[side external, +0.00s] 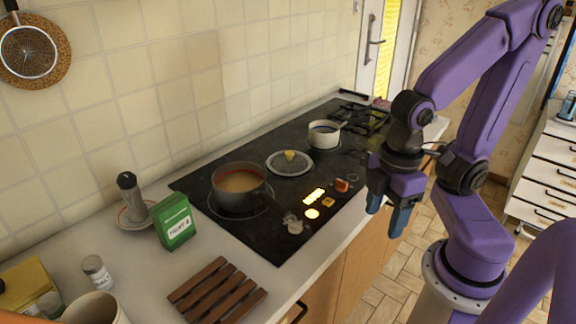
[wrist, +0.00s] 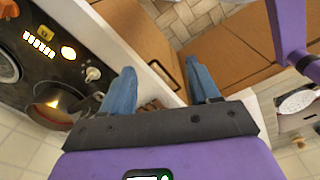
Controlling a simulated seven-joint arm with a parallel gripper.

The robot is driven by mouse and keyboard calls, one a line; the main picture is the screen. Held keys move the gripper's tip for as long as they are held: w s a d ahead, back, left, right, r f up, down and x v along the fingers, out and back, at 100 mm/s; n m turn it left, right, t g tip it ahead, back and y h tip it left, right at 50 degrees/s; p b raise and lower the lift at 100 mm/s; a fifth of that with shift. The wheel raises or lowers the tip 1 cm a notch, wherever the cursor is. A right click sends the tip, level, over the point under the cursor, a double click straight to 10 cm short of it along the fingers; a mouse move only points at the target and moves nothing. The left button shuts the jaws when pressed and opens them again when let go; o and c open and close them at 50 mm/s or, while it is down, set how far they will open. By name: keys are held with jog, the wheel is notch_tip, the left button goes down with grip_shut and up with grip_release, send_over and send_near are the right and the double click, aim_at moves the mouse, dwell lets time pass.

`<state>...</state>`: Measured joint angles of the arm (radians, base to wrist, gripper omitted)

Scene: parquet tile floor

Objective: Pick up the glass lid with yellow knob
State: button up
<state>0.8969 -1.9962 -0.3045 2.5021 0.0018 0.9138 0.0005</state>
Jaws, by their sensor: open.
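The glass lid (side external: 278,164) lies flat on the black stovetop (side external: 239,226), with its yellow knob (side external: 289,155) on top. It lies between a pot of brownish liquid and a white pot. In the wrist view a round, metal-rimmed thing (wrist: 6,66) is cut by the left edge; I cannot tell if it is the lid. My gripper (side external: 385,212) hangs fingers down off the stove's front edge, right of the lid and well apart from it. In the wrist view my gripper (wrist: 160,80) has its blue fingers spread, with nothing held between them.
The dark pot (side external: 239,186) stands left of the lid, and the white pot (side external: 323,135) stands behind it to the right. Control knobs (side external: 342,185) line the stove's front. A green box (side external: 173,222) and wooden trivet (side external: 216,291) are on the left counter (side external: 140,262).

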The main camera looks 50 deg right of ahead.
dwell(0.6)
jog(key=w+a+r+m, duration=0.2)
jog(key=w+m, duration=0.2)
jog(key=w, duration=0.3)
jog(key=w+a+r+m, duration=0.2)
jog(key=w+m, duration=0.2)
jog(key=w, duration=0.4)
jog(key=w+d+m, duration=0.4)
jog(key=w+m, duration=0.3)
jog(key=w, duration=0.5)
jog(key=m, duration=1.4)
send_over(289, 152)
notch_tip(289, 152, down, 2)
notch_tip(289, 152, down, 17)
jog(key=shift+r, duration=0.1)
grip_shut()
